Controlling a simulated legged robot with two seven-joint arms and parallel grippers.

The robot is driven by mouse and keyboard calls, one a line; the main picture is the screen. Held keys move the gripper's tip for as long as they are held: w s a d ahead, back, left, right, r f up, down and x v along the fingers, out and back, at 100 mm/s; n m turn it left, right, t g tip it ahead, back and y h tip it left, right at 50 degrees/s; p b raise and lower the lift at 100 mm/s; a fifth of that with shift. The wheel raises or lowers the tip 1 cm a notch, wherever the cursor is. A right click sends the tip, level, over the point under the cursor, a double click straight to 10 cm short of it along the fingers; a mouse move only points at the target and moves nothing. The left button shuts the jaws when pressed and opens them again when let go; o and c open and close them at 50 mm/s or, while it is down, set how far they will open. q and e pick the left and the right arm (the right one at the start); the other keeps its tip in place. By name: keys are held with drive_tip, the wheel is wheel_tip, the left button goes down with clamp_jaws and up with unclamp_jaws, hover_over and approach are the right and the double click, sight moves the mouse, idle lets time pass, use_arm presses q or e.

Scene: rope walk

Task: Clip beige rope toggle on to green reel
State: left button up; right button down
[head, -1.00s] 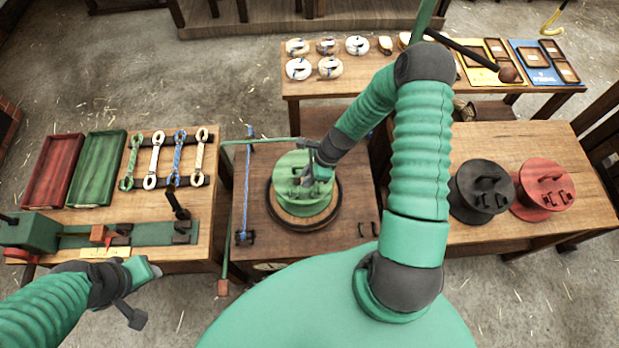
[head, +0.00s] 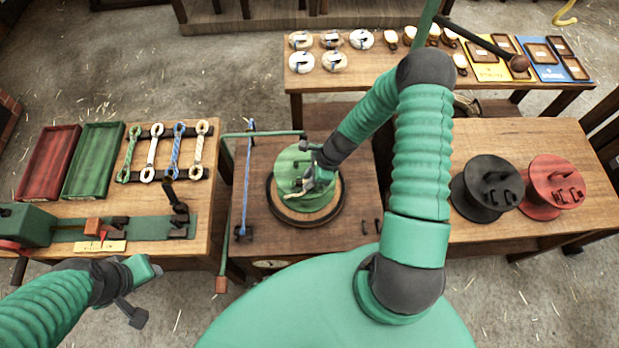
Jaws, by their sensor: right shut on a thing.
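The green reel (head: 292,163) stands on a dark round base on the middle table. My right gripper (head: 318,180) is over the right part of the reel's top face, shut on a small pale piece that looks like the beige rope toggle (head: 322,178). The gripper hides much of the toggle and part of the reel's fittings. I cannot tell whether the toggle touches a clip. My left gripper (head: 147,292) is at the lower left, before the left table, its parts spread and nothing seen between them.
A black reel (head: 487,170) and a red reel (head: 556,178) stand on the right table. Left are red (head: 50,160) and green (head: 93,158) trays and several looped ropes (head: 155,155). A green bar (head: 262,134) with a hanging brown block (head: 221,284) stands left of the green reel.

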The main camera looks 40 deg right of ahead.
drive_tip(key=shift+f, duration=0.15)
drive_tip(key=shift+d+f, duration=0.15)
drive_tip(key=shift+d, duration=0.1)
drive_tip(key=c, duration=1.5)
unclamp_jaws()
drive_tip(key=o, duration=0.3)
drive_tip(key=shift+a, duration=0.15)
